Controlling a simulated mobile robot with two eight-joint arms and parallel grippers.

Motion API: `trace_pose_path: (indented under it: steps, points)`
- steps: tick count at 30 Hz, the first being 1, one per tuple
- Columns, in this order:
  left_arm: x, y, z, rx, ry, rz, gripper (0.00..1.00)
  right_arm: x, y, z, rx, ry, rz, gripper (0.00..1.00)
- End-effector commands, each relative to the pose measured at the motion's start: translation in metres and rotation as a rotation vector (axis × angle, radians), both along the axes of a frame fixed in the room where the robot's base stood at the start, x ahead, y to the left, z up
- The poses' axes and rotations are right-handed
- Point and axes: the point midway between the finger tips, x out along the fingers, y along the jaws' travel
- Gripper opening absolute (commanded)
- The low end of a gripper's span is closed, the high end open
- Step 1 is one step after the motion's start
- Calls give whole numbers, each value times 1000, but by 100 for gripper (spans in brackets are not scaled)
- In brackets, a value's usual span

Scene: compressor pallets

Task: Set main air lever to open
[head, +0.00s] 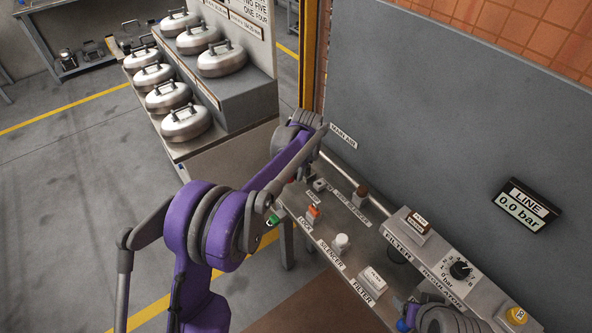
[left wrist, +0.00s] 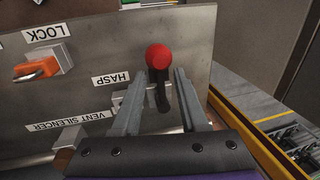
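The main air lever, a red ball knob on a dark stem (left wrist: 157,57), stands out from a metal panel in the left wrist view. My left gripper (left wrist: 163,84) has its two grey fingers apart, one on each side of the stem. Gaps seem to show between fingers and stem; contact is not clear. My left gripper's fingertips cannot be made out there. Part of my right arm shows at the lower right; its fingers are out of sight.
An orange lock (left wrist: 38,68) sits on the panel near the HASP label (left wrist: 110,78). The bench (head: 330,222) carries small fittings and a regulator knob (head: 461,269). The line display (head: 525,206) reads 0.0 bar.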

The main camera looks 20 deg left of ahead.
Motion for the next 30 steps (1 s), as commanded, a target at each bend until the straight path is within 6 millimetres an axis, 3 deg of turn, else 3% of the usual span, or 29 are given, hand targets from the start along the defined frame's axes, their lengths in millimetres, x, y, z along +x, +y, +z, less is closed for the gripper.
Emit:
trace_pose_path:
  steps: [1, 7, 30]
  points:
    - [0, 0, 0, 0, 0, 0, 34, 0, 0, 0, 0, 0, 0, 71]
    - [0, 0, 0, 0, 0, 0, 0, 0, 0, 0, 0, 0, 0, 71]
    - [-1, 1, 0, 2, 3, 2, 0, 0, 0, 0, 0, 0, 0, 71]
